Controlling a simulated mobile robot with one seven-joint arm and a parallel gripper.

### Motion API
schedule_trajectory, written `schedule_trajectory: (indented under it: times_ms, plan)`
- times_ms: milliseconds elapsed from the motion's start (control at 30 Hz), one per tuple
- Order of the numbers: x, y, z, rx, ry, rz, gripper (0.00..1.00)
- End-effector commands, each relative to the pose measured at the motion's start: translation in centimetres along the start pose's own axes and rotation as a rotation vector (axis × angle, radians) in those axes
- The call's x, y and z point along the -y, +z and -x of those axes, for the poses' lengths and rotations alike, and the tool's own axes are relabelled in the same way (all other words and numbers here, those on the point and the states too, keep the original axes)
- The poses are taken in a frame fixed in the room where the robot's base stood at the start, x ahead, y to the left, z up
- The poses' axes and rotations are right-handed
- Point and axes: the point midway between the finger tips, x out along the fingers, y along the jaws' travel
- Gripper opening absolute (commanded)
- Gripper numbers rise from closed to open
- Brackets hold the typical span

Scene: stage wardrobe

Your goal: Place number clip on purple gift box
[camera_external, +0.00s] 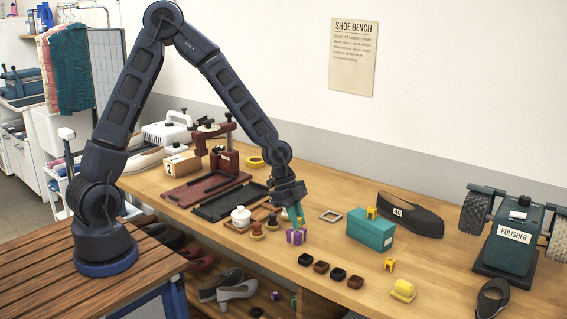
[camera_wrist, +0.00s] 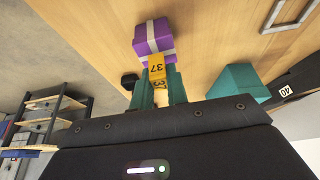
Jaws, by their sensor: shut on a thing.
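The purple gift box (camera_external: 296,237) with a pale ribbon stands on the wooden bench near its front edge. It also shows in the wrist view (camera_wrist: 143,42), just beyond my fingertips. My gripper (camera_external: 298,216) points down, close above the box. In the wrist view its teal fingers (camera_wrist: 160,88) are shut on a yellow number clip (camera_wrist: 156,68) marked 37. The clip overlaps the near edge of the box in that view; I cannot tell whether they touch. In the external view the held clip is too small to make out clearly.
Another yellow clip (camera_external: 389,264) lies on the bench. A white lidded jar (camera_external: 241,216) stands left.

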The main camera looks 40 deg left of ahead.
Motion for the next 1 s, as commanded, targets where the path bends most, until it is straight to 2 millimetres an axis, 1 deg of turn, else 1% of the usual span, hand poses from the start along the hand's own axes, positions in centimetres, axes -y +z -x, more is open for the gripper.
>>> schedule_trajectory:
  times_ms: [67, 433, 467, 533, 567, 833, 1000]
  plan:
    - [0.00, 0.18, -0.48, 0.000, -0.001, 0.000, 0.00]
    - [0.01, 0.33, -0.77, 0.000, -0.001, 0.000, 0.00]
    - [0.02, 0.31, -0.73, 0.000, -0.001, 0.000, 0.21]
    - [0.02, 0.31, -0.71, 0.000, -0.001, 0.000, 0.35]
    - [0.02, 0.30, -0.71, 0.000, -0.001, 0.000, 0.37]
    - [0.02, 0.28, -0.66, 0.000, -0.001, 0.000, 0.37]
    - [0.07, 0.22, 0.19, 0.000, -0.002, 0.000, 0.37]
